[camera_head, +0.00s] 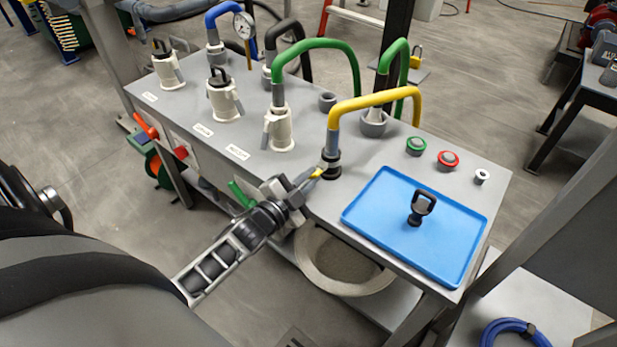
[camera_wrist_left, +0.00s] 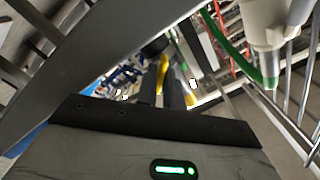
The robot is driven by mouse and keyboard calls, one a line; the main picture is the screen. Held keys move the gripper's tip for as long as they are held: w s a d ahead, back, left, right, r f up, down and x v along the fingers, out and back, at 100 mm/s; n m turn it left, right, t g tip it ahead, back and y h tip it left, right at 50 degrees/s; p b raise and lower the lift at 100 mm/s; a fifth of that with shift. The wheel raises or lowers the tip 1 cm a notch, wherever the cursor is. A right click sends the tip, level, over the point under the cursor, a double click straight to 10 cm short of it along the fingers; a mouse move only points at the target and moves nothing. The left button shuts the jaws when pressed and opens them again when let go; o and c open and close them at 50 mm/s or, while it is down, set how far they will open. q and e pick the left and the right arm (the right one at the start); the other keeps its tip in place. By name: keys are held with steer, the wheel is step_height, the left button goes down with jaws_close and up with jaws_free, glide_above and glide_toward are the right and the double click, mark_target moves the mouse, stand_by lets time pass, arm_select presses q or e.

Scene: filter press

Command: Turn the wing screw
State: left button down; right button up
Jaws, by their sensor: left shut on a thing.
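The wing screw (camera_head: 318,172) is a small yellow piece at the side of the dark fitting (camera_head: 331,164) at the foot of the yellow hose (camera_head: 375,100). My left gripper (camera_head: 310,178) reaches it from the lower left and is shut on it, at the front edge of the grey bench top. The fingertips hide part of the screw. In the left wrist view, the two dark fingers (camera_wrist_left: 163,92) are close together with yellow (camera_wrist_left: 162,72) showing between and beyond them. My right gripper is not in view.
A blue tray (camera_head: 365,222) with a black clamp-like part (camera_head: 421,207) lies to the right on the grey bench (camera_head: 385,160). Green (camera_head: 416,146) and red (camera_head: 448,160) buttons stand behind it. White couplings and a green hose (camera_head: 318,42) rise at the left. A round bin (camera_head: 312,260) sits below.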

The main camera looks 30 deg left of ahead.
arm_select(q)
steer(key=m, duration=0.5)
steer(key=shift+b, duration=0.35)
steer(key=shift+m, duration=0.4)
steer(key=c, duration=1.5)
jaws_free()
steer(key=shift+c, duration=0.2)
steer(key=s+a, duration=0.1)
steer(key=s, duration=1.5)
steer(key=shift+b, duration=0.35)
steer(key=shift+w, duration=0.1)
